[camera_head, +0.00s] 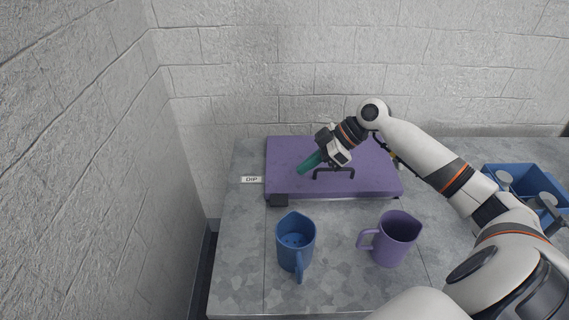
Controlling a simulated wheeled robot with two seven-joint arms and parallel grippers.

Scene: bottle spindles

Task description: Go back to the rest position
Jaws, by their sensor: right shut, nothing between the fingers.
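My right gripper (306,167) is shut and empty. A green part shows at its tip, over the flat purple box (290,146). The black handle (334,173) on the box's top is just to the right of the gripper's tip; I cannot tell whether they touch. My right arm reaches in from the lower right, and its wrist is tilted down to the left. My left gripper is not in view.
A blue mug (295,243) and a purple mug (398,238) stand in front of the box. A blue bin (522,178) holding grey items is at the right. A "DIP" label (251,180) lies left of the box. Walls close off the back and left.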

